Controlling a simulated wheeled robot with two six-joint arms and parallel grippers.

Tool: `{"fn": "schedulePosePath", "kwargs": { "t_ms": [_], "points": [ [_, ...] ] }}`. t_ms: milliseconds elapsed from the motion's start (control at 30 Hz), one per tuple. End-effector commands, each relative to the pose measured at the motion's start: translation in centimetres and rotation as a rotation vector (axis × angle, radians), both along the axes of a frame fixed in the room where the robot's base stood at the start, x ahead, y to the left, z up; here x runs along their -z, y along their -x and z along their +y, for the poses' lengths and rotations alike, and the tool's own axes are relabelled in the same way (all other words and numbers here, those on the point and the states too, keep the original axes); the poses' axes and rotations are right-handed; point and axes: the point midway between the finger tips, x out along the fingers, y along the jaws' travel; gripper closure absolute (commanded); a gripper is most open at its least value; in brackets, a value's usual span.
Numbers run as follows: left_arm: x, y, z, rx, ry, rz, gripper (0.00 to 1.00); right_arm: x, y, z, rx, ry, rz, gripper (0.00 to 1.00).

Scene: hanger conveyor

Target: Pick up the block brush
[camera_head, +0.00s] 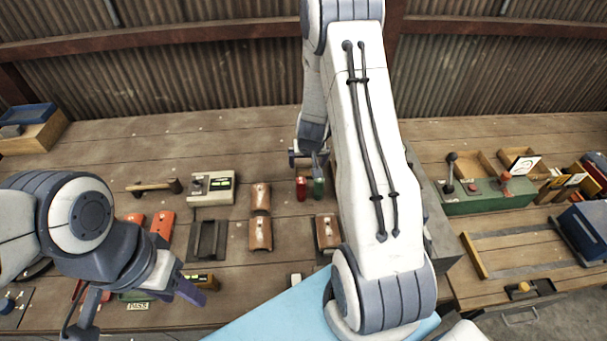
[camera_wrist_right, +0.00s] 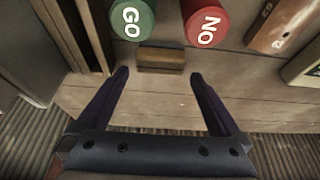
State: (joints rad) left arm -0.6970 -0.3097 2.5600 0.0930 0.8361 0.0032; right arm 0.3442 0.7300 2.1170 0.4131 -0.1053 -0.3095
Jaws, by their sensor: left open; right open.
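A small brown wooden block with a darker lower part, which looks like the block brush (camera_wrist_right: 160,60), lies on the table in the right wrist view. It sits just beyond and between the fingertips of my right gripper (camera_wrist_right: 158,76), which is open and empty. In the head view my right gripper (camera_head: 308,160) points down behind the red and green cylinders, and I cannot make out the brush there. My left gripper (camera_head: 140,300) is open over the front left of the table.
A green GO cylinder (camera_wrist_right: 132,18) and a red NO cylinder (camera_wrist_right: 206,22) stand close beside the brush. A box-like wooden edge (camera_wrist_right: 65,30) rises near one finger. A mallet (camera_head: 155,187), a meter box (camera_head: 211,188) and brown blocks (camera_head: 260,234) lie further left.

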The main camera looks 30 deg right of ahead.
Motion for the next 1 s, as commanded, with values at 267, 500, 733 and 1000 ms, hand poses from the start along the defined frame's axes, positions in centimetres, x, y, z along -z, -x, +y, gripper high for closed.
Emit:
{"fn": "schedulePosePath", "kwargs": {
  "t_ms": [267,500,733,1000],
  "points": [
    [0.4,0.0,0.0,0.0,0.0,0.0,0.5,3.7,-1.2,-0.5,-0.002,0.0,0.002,0.0],
    [0.4,0.0,0.0,0.0,0.0,0.0,0.5,4.6,-1.6,-0.6,-0.002,0.0,0.0,0.0],
    [0.4,0.0,0.0,0.001,0.0,0.0,0.5,4.6,-1.6,-0.5,-0.004,-0.001,0.0,0.42],
    [0.4,0.0,0.0,0.0,0.0,0.0,0.5,4.5,-1.6,-0.5,-0.004,0.0,0.0,0.79]
  ]
}}
